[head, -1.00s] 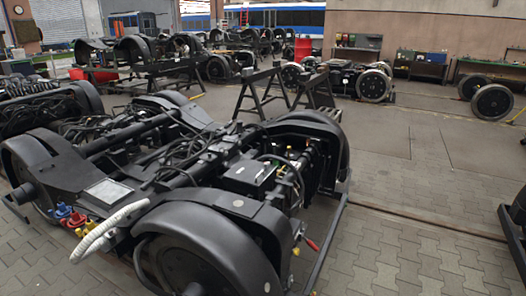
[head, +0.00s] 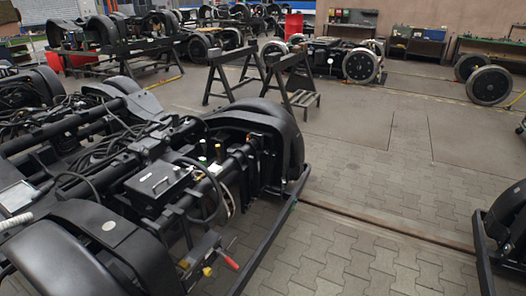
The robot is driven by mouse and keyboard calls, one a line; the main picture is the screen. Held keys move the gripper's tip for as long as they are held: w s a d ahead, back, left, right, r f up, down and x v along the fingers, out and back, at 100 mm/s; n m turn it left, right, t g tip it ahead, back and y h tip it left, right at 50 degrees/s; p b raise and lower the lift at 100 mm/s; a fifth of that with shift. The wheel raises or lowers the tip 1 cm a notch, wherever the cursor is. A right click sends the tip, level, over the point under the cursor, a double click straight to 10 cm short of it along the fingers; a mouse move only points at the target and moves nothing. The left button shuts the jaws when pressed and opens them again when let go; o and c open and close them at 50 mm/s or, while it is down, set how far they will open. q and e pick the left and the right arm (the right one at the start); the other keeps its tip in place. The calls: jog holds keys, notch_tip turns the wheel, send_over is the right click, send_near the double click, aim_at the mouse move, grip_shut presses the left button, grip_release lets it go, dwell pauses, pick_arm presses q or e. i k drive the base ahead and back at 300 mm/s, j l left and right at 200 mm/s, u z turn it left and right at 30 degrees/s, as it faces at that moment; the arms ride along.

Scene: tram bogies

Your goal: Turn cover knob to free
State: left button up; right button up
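The near tram bogie (head: 100,220) fills the left and lower left of the head view. A black box with a flat cover and a small handle (head: 162,183) sits in its middle; I cannot tell whether this is the cover in question. No knob on it shows clearly at this size. A lever with a red grip (head: 230,262) and a yellow part (head: 208,271) are low at the bogie's near end. Neither of my grippers is in view.
Black trestles (head: 290,78) stand behind the bogie. A wheelset (head: 488,84) is at the far right, and part of another bogie (head: 505,225) is at the right edge. The paved floor (head: 350,215) between the bogies is clear, with a rail groove across it.

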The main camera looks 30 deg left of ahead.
aim_at(176, 169)
jog(key=i+l+u, duration=0.1)
jog(key=i, duration=0.5)
jog(key=i+l+u, duration=0.1)
jog(key=i, duration=0.5)
jog(key=i+l+u, duration=0.1)
jog(key=i, duration=0.5)
jog(key=l, duration=0.1)
